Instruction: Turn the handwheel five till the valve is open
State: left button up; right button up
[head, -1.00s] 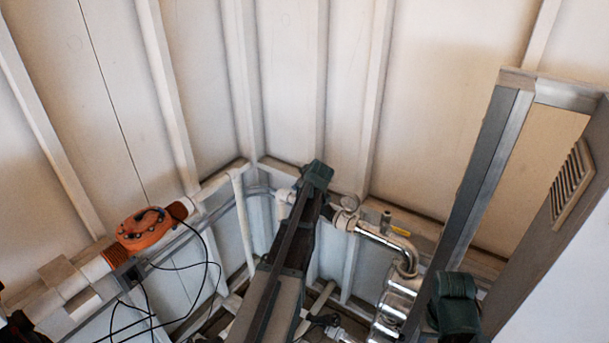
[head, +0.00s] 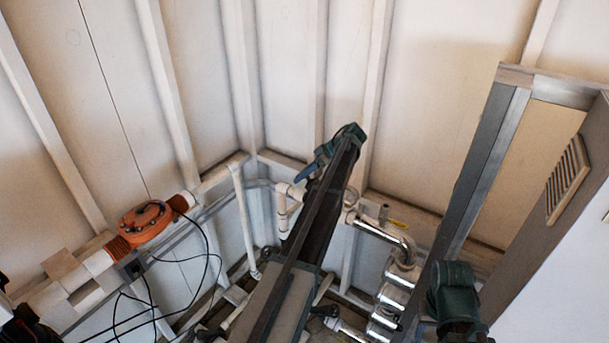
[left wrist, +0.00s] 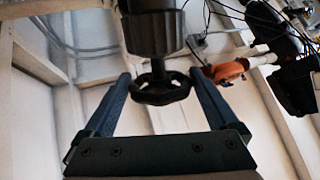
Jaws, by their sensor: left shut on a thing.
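The black handwheel (left wrist: 160,88) sits below a dark valve body (left wrist: 153,28) in the left wrist view. My left gripper (left wrist: 161,76) has one blue finger on each side of the wheel and is shut on its rim. In the head view, a blue finger of my left gripper (head: 303,173) shows beside the white pipe, at the far end of my arm. The handwheel cannot be made out there, behind or beside my arm. My right gripper is not in view.
An orange round unit (head: 145,222) with black cables sits on the white pipe at left. A shiny metal pipe (head: 385,236) bends down right of my arm. A grey frame (head: 485,170) stands at right. Ribbed wall panels close off the back.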

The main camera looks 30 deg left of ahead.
pick_arm(q)
jog(key=shift+f+n+g+b, duration=0.15)
jog(key=shift+n+g+b, duration=0.3)
jog(key=shift+g, duration=0.65)
jog(key=shift+s, duration=0.1)
jog(key=o, duration=1)
jog(key=shift+w+d+r, duration=0.15)
jog(key=shift+w+r, duration=0.05)
jog(key=shift+r, duration=0.1)
jog(key=shift+p+v, duration=2.35)
jog(key=shift+v, duration=1.05)
